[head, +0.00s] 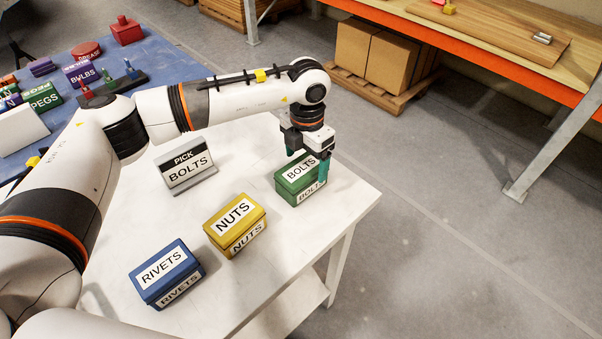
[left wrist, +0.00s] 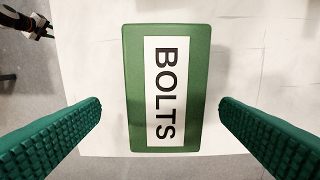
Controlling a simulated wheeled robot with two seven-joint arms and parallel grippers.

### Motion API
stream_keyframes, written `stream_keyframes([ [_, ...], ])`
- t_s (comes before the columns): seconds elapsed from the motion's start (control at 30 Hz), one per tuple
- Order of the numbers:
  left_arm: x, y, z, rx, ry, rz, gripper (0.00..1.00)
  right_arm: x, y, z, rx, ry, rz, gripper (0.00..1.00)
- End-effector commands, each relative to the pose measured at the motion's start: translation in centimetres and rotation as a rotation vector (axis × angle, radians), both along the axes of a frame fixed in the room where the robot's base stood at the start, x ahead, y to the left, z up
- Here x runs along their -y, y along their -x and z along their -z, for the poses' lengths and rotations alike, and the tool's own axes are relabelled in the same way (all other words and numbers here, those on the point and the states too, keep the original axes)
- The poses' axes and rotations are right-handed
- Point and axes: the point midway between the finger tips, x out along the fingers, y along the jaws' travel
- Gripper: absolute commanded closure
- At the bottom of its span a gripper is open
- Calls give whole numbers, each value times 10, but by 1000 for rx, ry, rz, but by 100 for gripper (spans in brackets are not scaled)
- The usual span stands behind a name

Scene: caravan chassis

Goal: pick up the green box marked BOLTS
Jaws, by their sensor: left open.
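The green box marked BOLTS (head: 287,187) stands on the white table at its far right corner. In the left wrist view the box (left wrist: 136,75) fills the middle, with its white label facing up. My left gripper (head: 308,168) is open and points down right over the box. Its two green ridged fingers (left wrist: 158,115) show on either side of the box, apart from it in that view. Nothing is held. The head view does not show clearly how far the fingertips are above or beside the box.
A yellow NUTS box (head: 221,223) and a blue RIVETS box (head: 149,285) stand nearer on the white table (head: 279,258). A sign reading PICK BOLTS (head: 187,172) stands behind them. A blue table (head: 172,68) with small items is at the back left.

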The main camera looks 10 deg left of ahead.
Motion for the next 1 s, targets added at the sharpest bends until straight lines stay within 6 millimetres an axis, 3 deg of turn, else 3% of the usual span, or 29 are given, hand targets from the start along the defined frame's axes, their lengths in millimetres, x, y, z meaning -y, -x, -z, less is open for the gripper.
stream_keyframes([
  [0.27,-11,5,30,-4,-1,-2,15,-16,-7,-23,10,-20,5,64],
  [0.4,-9,4,48,-1,-1,0,15,-19,-7,-25,11,-23,5,64],
  [0.67,-9,4,54,1,1,0,15,-17,-8,-24,12,-21,2,64],
  [1.0,-9,4,53,1,1,0,67,-11,-8,-25,11,-14,0,64],
])
